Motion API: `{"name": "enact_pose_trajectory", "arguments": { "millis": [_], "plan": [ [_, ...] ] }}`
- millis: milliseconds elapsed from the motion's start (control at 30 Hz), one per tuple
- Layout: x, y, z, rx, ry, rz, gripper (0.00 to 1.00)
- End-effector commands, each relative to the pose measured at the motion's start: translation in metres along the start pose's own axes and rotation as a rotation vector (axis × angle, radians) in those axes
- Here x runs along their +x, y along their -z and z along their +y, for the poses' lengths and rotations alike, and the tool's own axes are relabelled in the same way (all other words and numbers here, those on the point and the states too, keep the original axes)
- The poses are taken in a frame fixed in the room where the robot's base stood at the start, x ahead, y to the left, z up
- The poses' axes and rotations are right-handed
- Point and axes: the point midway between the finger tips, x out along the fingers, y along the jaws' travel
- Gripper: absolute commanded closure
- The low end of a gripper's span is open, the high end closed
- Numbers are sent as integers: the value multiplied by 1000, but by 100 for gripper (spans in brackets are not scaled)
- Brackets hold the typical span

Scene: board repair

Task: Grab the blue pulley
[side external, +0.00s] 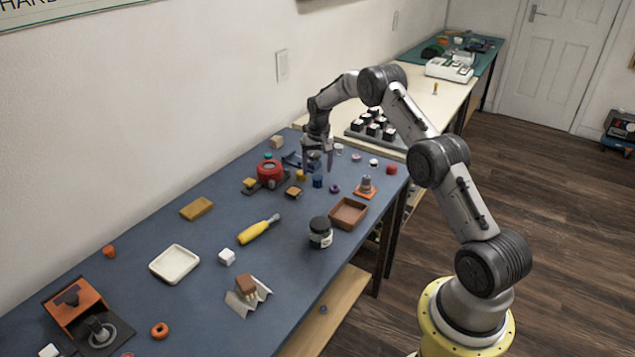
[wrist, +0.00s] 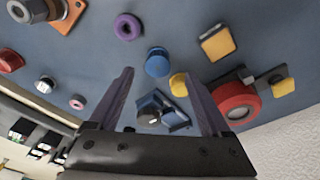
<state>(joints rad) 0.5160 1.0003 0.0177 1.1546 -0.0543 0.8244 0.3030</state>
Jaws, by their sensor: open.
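The blue pulley (side external: 318,181) is a small round blue piece on the blue-grey bench top, just below and in front of my gripper (side external: 318,162). In the wrist view the blue pulley (wrist: 157,62) lies beyond the fingertips, roughly in line with the gap between the two fingers. My gripper (wrist: 160,80) is open and empty, above the bench and apart from the pulley.
Close to the pulley are a purple ring (wrist: 127,27), a yellow piece (wrist: 179,85), a yellow-topped block (wrist: 217,43), a red round part (wrist: 236,103) and a dark blue device (wrist: 162,112). A brown tray (side external: 348,213) and a dark-lidded jar (side external: 320,233) stand nearer the front edge.

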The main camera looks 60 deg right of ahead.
Motion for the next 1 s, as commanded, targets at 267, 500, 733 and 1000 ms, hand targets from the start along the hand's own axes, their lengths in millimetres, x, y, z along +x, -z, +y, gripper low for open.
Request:
{"name": "enact_pose_trajectory", "arguments": {
  "millis": [267, 500, 733, 1000],
  "plan": [
    [39, -1, 3, 0, -1, -2, 18],
    [49, 0, 3, 0, 0, 1, 18],
    [49, -1, 3, 0, 0, 0, 36],
    [49, -1, 3, 0, 0, -1, 85]
  ]
}}
